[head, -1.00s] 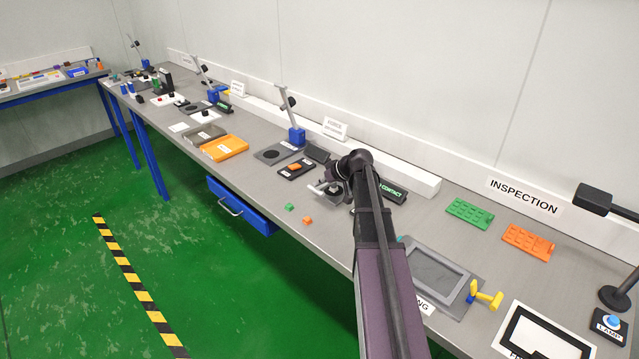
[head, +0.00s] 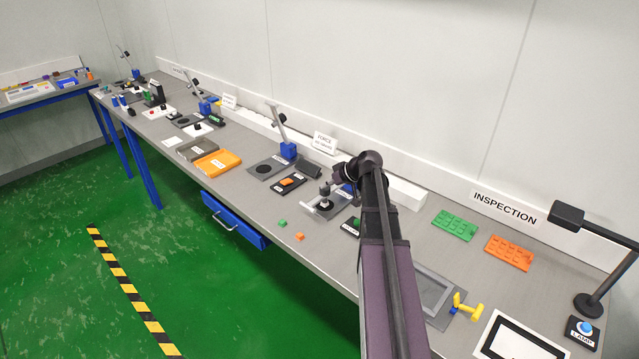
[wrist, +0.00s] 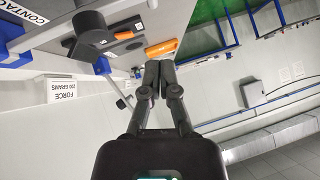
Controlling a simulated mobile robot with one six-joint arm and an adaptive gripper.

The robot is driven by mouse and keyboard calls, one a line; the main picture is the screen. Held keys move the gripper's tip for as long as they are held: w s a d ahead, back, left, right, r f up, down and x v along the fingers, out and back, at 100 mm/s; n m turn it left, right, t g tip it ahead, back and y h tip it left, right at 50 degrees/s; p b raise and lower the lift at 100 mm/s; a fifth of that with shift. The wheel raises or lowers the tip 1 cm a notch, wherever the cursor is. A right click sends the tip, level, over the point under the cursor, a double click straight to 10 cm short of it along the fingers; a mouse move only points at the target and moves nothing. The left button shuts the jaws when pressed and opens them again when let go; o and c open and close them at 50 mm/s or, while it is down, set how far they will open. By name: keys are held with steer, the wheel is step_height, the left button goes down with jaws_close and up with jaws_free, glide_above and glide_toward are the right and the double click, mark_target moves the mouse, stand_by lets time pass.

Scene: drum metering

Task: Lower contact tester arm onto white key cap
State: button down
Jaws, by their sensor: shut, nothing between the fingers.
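The contact tester stands on a grey plate (head: 312,211) at mid bench in the head view. Its light grey arm (wrist: 48,34) reaches from a blue post (wrist: 10,28) in the wrist view and bears a dark cylindrical weight (wrist: 90,27). The arm looks low, close to level. I cannot make out the white key cap under the weight, nor whether they touch. My gripper (wrist: 153,72) is shut and empty, apart from the tester arm, beside and beyond its weight. In the head view my own wrist partly hides the tester post.
The black contact display (head: 351,226) sits in front of the tester. A neighbouring blue post (head: 288,150) bears a raised arm, near the force sign (head: 325,143).

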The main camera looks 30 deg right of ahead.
steer(key=shift+p+v, duration=0.55)
steer(key=shift+v, duration=0.65)
steer(key=s+a+f+m+g+h, duration=0.1)
steer(key=s+a+f+g+h, duration=0.1)
steer(key=s+a, duration=0.4)
steer(key=s+a+f+g+h, duration=0.1)
steer(key=s+a, duration=0.5)
steer(key=a, duration=0.6)
steer(key=s+a+f+m+g+h, duration=0.1)
steer(key=s+a+f+g+h, duration=0.1)
steer(key=s+a, duration=0.5)
steer(key=a+f+g, duration=0.1)
steer(key=a+g, duration=0.1)
steer(key=shift+a+m+g+h, duration=0.25)
steer(key=shift+m+g+h, duration=0.05)
steer(key=shift+g, duration=0.1)
